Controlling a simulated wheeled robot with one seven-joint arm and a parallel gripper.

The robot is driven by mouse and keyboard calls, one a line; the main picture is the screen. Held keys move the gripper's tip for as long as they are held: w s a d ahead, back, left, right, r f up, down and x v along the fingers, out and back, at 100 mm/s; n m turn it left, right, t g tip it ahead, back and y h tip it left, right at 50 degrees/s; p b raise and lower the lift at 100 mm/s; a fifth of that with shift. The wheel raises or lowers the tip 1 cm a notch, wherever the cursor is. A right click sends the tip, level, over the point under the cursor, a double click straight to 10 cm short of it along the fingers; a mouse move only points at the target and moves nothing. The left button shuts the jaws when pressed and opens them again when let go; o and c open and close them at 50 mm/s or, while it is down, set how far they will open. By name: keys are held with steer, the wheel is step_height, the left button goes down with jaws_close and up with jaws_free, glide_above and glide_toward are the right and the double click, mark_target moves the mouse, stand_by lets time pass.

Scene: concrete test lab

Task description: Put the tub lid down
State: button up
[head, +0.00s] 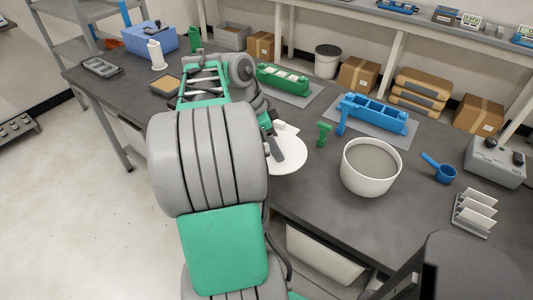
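The tub (370,187) is a round white container, open at the top, with a grey fill inside. It stands upright on the grey table, right of my gripper. The tub lid (292,162) is a flat white disc left of the tub, by the table's front edge. My gripper (280,156) is at the lid, its dark end overlapping the disc. A small white piece shows just above it. My arm hides part of the lid and the gripper. I cannot tell whether the fingers are closed on the lid, or whether it touches the table.
A small green part (324,134) stands behind the gap between lid and tub. A blue rack (375,113) and a green rack (283,79) sit on grey mats behind. A blue scoop (441,170) lies right of the tub. Bare table (320,195) shows in front.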

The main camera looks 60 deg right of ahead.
steer(key=w+d+f, duration=0.2)
steer(key=f, duration=0.1)
steer(key=w+f, duration=0.1)
steer(key=f, duration=0.1)
steer(key=shift+w+d+f, duration=0.2)
steer(key=shift+w+d, duration=0.1)
steer(key=shift+d, duration=0.1)
step_height(320, 180, down, 3)
steer(key=shift+w+d+r, duration=0.1)
steer(key=shift+w+d, duration=0.05)
steer(key=shift+f, duration=0.65)
steer(key=o, duration=1.4)
steer(key=shift+r, duration=0.1)
